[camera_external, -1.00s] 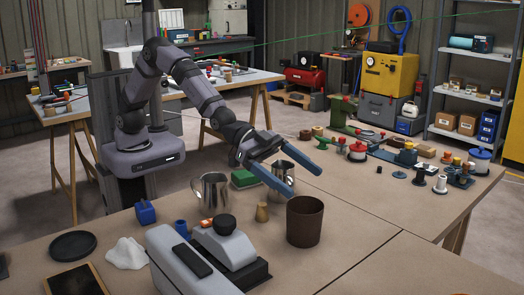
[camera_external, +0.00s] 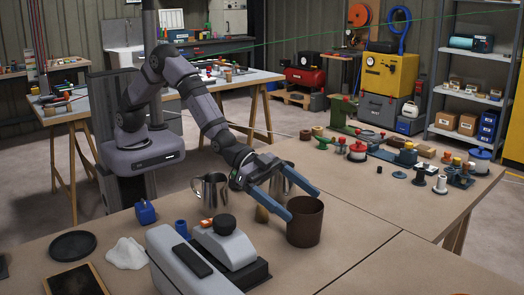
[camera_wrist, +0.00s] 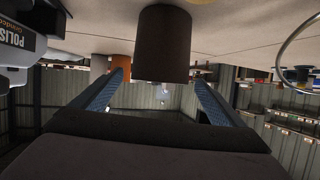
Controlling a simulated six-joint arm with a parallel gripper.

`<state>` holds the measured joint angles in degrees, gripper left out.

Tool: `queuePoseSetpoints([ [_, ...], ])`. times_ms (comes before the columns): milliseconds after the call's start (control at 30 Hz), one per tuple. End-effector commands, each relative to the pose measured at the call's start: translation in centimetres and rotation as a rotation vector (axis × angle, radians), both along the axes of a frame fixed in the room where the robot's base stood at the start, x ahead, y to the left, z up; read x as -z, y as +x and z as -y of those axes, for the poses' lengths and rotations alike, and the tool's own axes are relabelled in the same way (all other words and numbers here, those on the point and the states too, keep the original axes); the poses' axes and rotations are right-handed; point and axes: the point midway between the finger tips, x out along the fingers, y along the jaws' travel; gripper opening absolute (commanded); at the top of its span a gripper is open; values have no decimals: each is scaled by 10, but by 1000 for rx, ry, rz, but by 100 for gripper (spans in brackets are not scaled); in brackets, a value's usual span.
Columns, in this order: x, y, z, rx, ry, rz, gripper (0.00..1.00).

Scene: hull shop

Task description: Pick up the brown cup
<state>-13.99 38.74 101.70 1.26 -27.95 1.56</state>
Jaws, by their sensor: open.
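The brown cup (camera_external: 305,222) stands upright on the near workbench, in the middle of the external view. It also shows in the wrist view (camera_wrist: 162,45), at the top centre, ahead of and between the two blue fingers. My gripper (camera_external: 303,204) is open and empty. Its fingers reach toward the cup from the back left, with one fingertip overlapping the cup's left rim in the external view. I cannot tell whether the fingers touch the cup.
Two metal pitchers (camera_external: 211,192) stand behind and left of the cup, one partly hidden by my gripper. A grey machine (camera_external: 205,262) lies at the front left. The bench right of the cup is clear.

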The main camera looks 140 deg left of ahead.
Motion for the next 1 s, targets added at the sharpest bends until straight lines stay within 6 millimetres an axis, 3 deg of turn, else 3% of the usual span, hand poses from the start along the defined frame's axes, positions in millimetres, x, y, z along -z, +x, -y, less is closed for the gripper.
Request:
queuePoseSetpoints([
  [100, 17, 2, 0, 0, 0, -2, 93],
  [333, 23, 23, -5, 0, 0, 0, 93],
  [700, 26, 27, -6, 0, 0, 0, 93],
  [900, 25, 27, -6, 0, 0, 0, 47],
  [1000, 25, 27, -6, 0, 0, 2, 47],
])
